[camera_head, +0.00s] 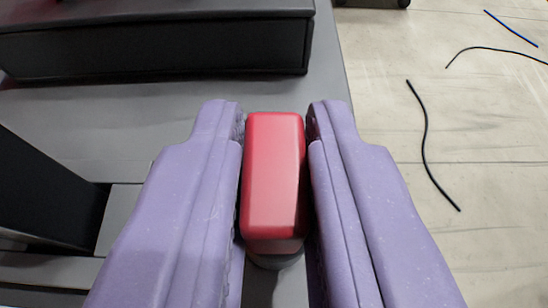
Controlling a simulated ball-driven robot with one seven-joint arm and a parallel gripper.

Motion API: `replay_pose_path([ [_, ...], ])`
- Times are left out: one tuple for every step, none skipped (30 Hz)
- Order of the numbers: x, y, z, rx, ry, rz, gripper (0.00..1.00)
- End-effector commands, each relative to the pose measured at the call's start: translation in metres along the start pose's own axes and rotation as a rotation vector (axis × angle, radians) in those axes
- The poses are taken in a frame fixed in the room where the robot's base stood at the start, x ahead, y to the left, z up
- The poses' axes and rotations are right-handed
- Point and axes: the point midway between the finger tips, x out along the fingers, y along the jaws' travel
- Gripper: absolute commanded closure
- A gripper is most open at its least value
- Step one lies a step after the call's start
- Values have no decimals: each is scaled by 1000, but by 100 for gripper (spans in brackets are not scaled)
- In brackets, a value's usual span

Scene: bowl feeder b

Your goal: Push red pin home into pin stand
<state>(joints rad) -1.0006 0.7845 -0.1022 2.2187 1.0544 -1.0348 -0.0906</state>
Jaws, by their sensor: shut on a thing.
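The red pin (273,175) shows as a red block with rounded edges in the middle of the head camera view. My gripper (275,125) has its two purple fingers on either side of it and is shut on it. Below the red block a small dark rounded part (277,261) shows between the fingers; I cannot tell whether it belongs to the pin or to the pin stand. The pin stand cannot be made out for certain. The pin's lower end is hidden, so its seating cannot be seen.
A dark box (160,45) lies across the grey surface (170,115) at the upper left. A black upright block (45,190) stands at the left edge. The surface ends right of my gripper. Beyond it is a pale floor (490,150) with several thin cables.

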Motion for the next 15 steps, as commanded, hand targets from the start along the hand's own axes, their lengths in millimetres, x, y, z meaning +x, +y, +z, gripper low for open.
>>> replay_pose_path([
  [0, 0, 0, 0, 0, 0, 100],
  [0, 0, 1, 0, 0, 0, 100],
  [1, 0, 1, 0, 0, 0, 100],
  [1, 0, 2, 0, 0, 0, 100],
  [1, 0, 2, 0, 0, 0, 100],
  [1, 0, 3, 0, 0, 0, 100],
  [1, 0, 3, 0, 0, 0, 100],
  [1, 0, 3, 0, 0, 0, 100],
  [2, 0, 3, 0, 0, 0, 100],
  [2, 0, 4, 0, 0, 0, 100],
  [2, 0, 4, 0, 0, 0, 100],
  [2, 0, 4, 0, 0, 0, 100],
  [2, 0, 4, 0, 0, 0, 100],
  [2, 0, 4, 0, 0, 0, 100],
  [2, 0, 3, 0, 0, 0, 100],
])
